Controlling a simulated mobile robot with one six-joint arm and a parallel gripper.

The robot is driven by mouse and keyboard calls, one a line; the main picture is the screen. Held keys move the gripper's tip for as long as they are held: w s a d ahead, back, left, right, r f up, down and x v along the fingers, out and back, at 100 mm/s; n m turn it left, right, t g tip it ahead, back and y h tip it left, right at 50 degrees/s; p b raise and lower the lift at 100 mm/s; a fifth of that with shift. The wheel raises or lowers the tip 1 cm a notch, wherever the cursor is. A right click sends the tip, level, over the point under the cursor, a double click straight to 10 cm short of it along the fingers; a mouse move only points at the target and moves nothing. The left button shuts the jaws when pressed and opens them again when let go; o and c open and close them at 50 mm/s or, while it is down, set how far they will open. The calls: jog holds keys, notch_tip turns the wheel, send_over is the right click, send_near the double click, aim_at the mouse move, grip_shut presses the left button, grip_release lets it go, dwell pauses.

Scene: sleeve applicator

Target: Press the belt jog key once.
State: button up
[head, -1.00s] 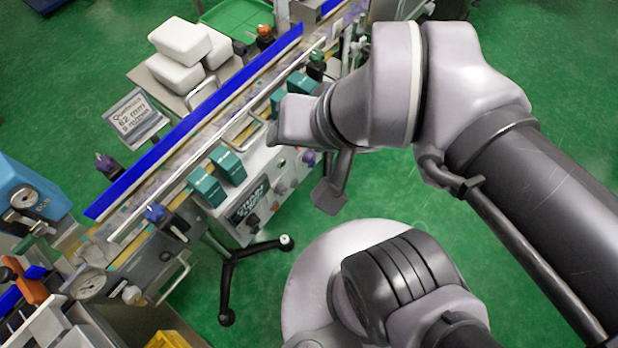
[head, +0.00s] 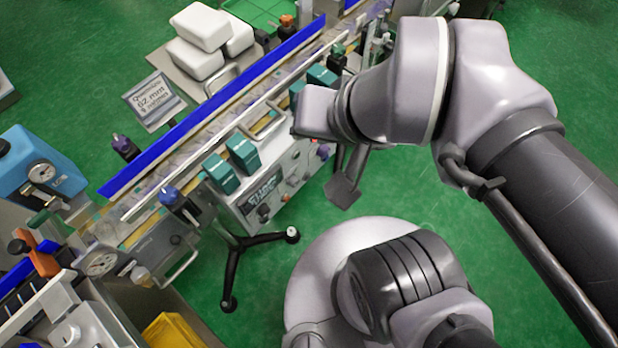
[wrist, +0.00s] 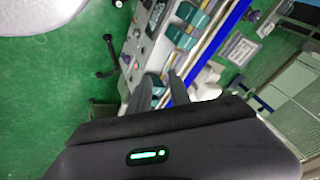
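The control panel (head: 243,208) is on the front of the conveyor, with a dark display (head: 262,190) and several small knobs and keys. The belt jog key cannot be told apart from the other controls at this size. The panel also shows in the wrist view (wrist: 150,22), beyond the fingers and up. My gripper (wrist: 159,88) shows two dark fingers with a gap between them and nothing held. In the head view my wrist hides most of the gripper, which hangs just right of the panel, apart from it as far as I can see.
Teal blocks (head: 243,152) and a metal rail stand along the conveyor above the panel. A blue guard (head: 215,105) runs along its far side. White blocks (head: 195,58) and a sign (head: 153,101) stand behind.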

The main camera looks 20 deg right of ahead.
grip_shut()
dwell(1.4)
